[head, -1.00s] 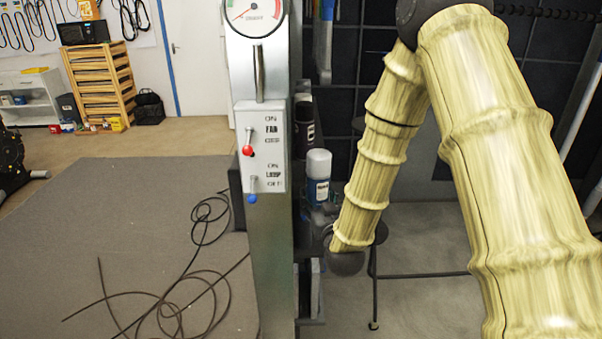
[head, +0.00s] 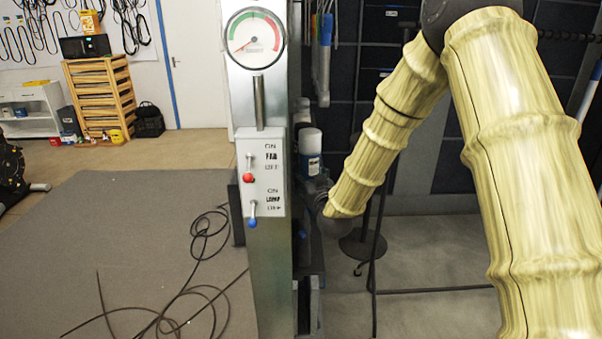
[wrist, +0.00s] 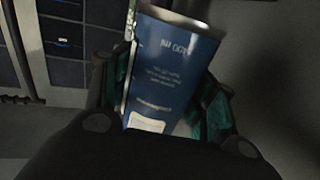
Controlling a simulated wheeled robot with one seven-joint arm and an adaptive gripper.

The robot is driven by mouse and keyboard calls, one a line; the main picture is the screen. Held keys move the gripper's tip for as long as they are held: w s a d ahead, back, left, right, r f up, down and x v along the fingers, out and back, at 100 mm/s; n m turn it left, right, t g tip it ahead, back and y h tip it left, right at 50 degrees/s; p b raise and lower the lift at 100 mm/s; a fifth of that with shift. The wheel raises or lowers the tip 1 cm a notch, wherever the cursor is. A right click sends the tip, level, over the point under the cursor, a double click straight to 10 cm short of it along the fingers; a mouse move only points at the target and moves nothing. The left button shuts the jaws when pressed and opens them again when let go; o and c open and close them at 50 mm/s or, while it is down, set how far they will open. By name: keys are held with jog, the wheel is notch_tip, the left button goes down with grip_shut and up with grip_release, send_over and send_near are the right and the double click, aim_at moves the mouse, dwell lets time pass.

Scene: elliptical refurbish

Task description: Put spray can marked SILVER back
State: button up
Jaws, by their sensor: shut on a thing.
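A spray can with a blue label and a pale cap (head: 309,141) stands about upright, just right of the grey post in the head view. The wrist view shows its blue side (wrist: 172,70) close up, slightly tilted in the picture. The lettering is too blurred to read as SILVER. My gripper (wrist: 165,100) is shut on this can, with teal-lined fingers on both sides of it. In the head view my gripper is dark and partly hidden behind the post and my wrist. The can's lower part is hidden there.
A grey post with a gauge (head: 255,36) and a switch box (head: 262,172) stands close left of the can. Dark shelving (head: 308,262) lies behind and below it. A black round stool (head: 362,246) stands to the right. Dark cables lie on the mat (head: 130,215).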

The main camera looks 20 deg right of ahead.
jog(key=w+p, duration=0.1)
jog(key=w, duration=0.1)
jog(key=w+p, duration=0.1)
jog(key=w, duration=0.2)
jog(key=w+f+p, duration=0.1)
jog(key=w, duration=0.1)
jog(key=shift+w+a, duration=0.1)
jog(key=shift+w, duration=0.2)
jog(key=shift+f+p, duration=0.75)
jog(key=shift+f, duration=0.8)
jog(key=shift+f, duration=0.1)
jog(key=o, duration=1.4)
jog(key=s+b, duration=0.1)
jog(key=s, duration=0.2)
jog(key=s+b, duration=0.2)
jog(key=s, duration=0.2)
jog(key=s+b, duration=0.2)
jog(key=s, duration=0.1)
jog(key=shift+s+a, duration=0.25)
jog(key=shift+s, duration=0.75)
